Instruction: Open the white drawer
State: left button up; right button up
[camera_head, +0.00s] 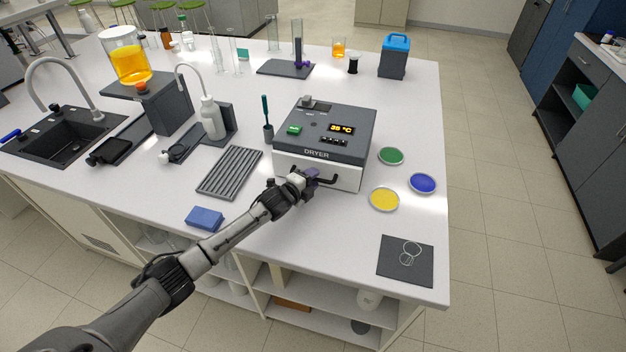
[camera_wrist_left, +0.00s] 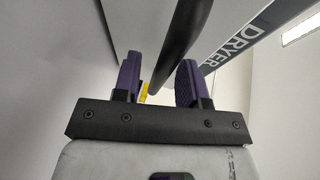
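The white drawer (camera_head: 346,178) is the pale front of the grey dryer (camera_head: 345,135), below the word DRYER. It looks closed against the body. A dark bar handle (camera_head: 328,181) runs across its front, and it also shows in the left wrist view as a black bar (camera_wrist_left: 185,35). My left gripper (camera_head: 309,177) is at the handle, its purple fingers apart. In the left wrist view the bar passes between the open fingers (camera_wrist_left: 159,72), with a gap visible on each side. The gripper hides part of the handle in the head view. My right gripper is not in view.
A ridged grey rack (camera_head: 230,172) and a blue block (camera_head: 205,218) lie left of the dryer. Green (camera_head: 391,156), blue (camera_head: 423,183) and yellow (camera_head: 384,199) dishes lie to its right. A dark mat (camera_head: 392,270) with rings is near the front corner. The counter before the drawer is clear.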

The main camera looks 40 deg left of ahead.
pick_arm(q)
jog(key=shift+w, duration=0.3)
grip_shut()
dwell(0.3)
